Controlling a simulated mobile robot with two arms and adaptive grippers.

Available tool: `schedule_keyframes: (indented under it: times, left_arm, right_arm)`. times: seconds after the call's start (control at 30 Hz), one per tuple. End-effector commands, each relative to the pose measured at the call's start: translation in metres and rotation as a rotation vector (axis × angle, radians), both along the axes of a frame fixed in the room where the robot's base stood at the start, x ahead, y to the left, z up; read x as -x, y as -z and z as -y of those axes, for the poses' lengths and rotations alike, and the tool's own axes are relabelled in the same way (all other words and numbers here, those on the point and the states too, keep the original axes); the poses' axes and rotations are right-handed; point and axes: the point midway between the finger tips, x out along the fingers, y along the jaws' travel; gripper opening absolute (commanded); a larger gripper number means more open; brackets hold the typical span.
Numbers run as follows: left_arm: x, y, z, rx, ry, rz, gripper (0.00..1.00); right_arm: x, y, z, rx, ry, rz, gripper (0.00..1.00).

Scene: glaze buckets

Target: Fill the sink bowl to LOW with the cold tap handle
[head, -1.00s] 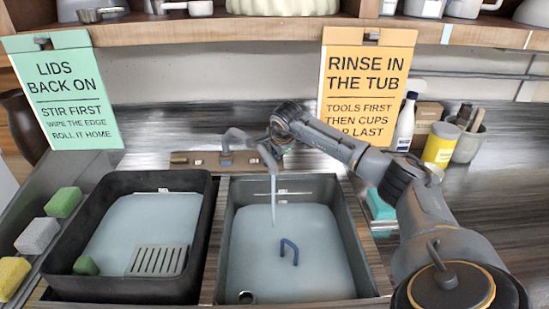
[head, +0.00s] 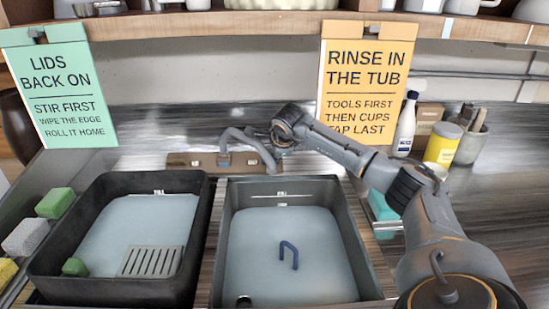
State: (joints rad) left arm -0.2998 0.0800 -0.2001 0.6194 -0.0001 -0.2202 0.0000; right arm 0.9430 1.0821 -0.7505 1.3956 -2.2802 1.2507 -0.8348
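The sink bowl (head: 365,262) is the grey basin right of centre, holding pale water (head: 270,240). Marks (head: 282,194) show on its back wall, and the water's far edge lies close to the lower one; its lettering is too small to read. The tap spout (head: 248,137) arches above the bowl's back edge, with no stream visible. My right gripper (head: 280,142) is at the right end of the tap base (head: 185,161). The cold tap handle cannot be made out behind it. I cannot tell whether the fingers are open or touch the handle. My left gripper is out of view.
A dark tub (head: 50,262) with water and a grey grille (head: 151,261) stands left of the bowl. Sponges (head: 55,203) lie further left. A bottle (head: 405,125) and a yellow can (head: 441,145) stand at the right. Two hanging signs and a shelf (head: 230,27) are above.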

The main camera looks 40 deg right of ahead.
Motion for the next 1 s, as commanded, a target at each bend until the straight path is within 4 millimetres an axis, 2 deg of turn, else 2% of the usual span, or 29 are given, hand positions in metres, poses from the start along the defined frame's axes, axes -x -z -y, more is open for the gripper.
schedule_keyframes:
  times: [0.27,0.3,0.37,0.4,0.77,1.0]
  left_arm:
    - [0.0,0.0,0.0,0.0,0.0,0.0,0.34]
    - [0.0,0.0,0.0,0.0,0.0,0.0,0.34]
    - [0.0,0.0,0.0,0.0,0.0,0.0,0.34]
    - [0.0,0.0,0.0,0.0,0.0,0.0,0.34]
    - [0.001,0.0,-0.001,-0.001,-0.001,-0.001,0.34]
    - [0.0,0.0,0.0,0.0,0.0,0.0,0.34]
  right_arm:
    - [0.0,0.0,0.0,0.001,0.001,-0.002,0.0]
    - [0.0,0.0,0.0,0.001,0.001,-0.002,0.2]
    - [0.0,0.0,0.0,0.001,0.0,-0.002,0.32]
    - [0.0,0.0,0.0,0.001,0.0,-0.002,0.35]
    - [0.003,-0.005,-0.001,0.002,-0.001,0.0,0.35]
    - [0.024,-0.039,-0.012,0.003,-0.001,0.003,0.35]
